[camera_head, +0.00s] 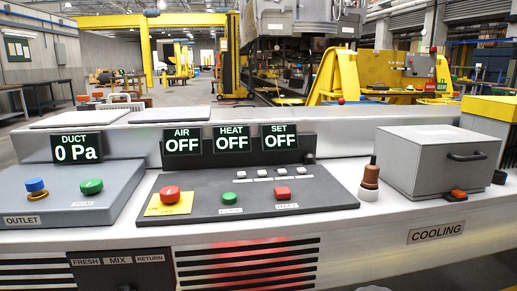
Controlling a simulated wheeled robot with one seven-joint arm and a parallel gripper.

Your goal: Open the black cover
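No plainly black cover stands out, and I cannot tell if this box is the cover named. A dark panel (124,270) marked FRESH, MIX, RETURN is on the console front at lower left; its lower part is cut off. My gripper is not in view.
A brown knob (370,178) stands left of the box, and an orange-red switch (457,194) sits before it. A dark control panel (247,190) has red and green buttons. A grey DUCT panel (66,196) is at left. A yellow-topped block (490,109) stands behind right.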

